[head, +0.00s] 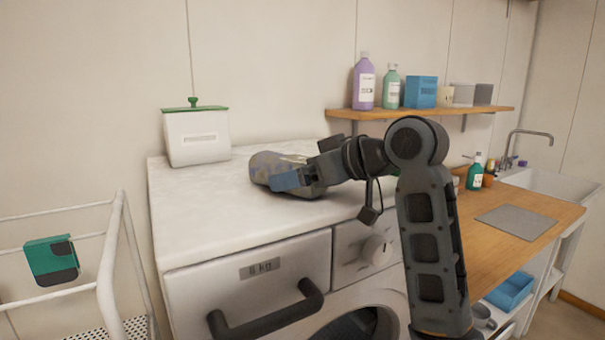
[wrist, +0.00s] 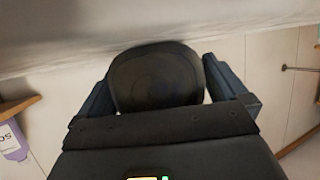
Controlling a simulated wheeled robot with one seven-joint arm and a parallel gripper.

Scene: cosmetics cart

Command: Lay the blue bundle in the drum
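The blue bundle (head: 263,168) is a rounded, grey-blue roll with a yellowish patch, at the top of the white washing machine. In the wrist view it is a dark round shape (wrist: 156,78). My gripper (head: 290,181) has a finger against each side of it, with no clear gap. I cannot tell whether the bundle rests on the top or is just above it. The drum is behind the round front door (head: 362,322), which is cut off at the bottom and partly covered by my arm; its inside is not visible.
A white box with a green lid (head: 196,138) stands at the machine's back left. The machine's dark handle (head: 268,322) juts out in front. A wire rack (head: 108,268) is at left. A shelf (head: 435,113) with bottles and boxes is behind, and a wooden counter (head: 470,255) is at right.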

